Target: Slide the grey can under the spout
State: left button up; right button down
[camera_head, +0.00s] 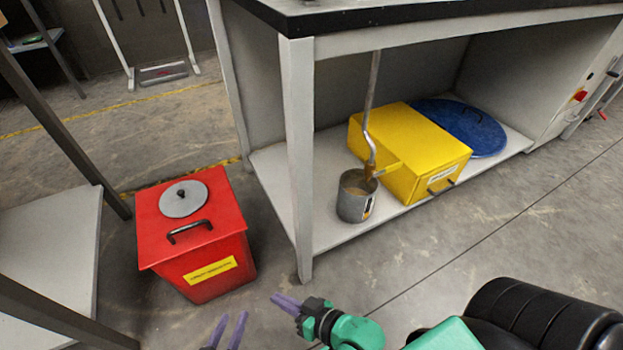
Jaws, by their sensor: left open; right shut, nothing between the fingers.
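The grey can (353,205) stands upright on the lower shelf of the bench, near its front edge, with something brown inside. The spout (371,150) is a bent grey pipe coming down from under the worktop. Its brownish lower end overlaps the right side of the can's mouth; I cannot tell whether it is right over the opening. My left gripper (228,331) is at the bottom edge, open and empty, with only its purple fingertips showing. My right gripper (285,303) is shut and empty above the floor, in front of the bench and well apart from the can.
A yellow box (408,140) with a handle stands right of the can, a yellow piece reaching toward the spout. A round blue lid (465,128) lies behind it. A bench leg (298,170) stands left of the can. A red bin (195,225) stands on the floor at left.

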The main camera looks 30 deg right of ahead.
aim_at(356, 197)
jog(key=i+l+u, duration=0.1)
jog(key=l+u, duration=0.3)
jog(key=l, duration=0.8)
jog(key=k+l+u, duration=0.1)
jog(key=l+u, duration=0.3)
jog(key=l, duration=0.75)
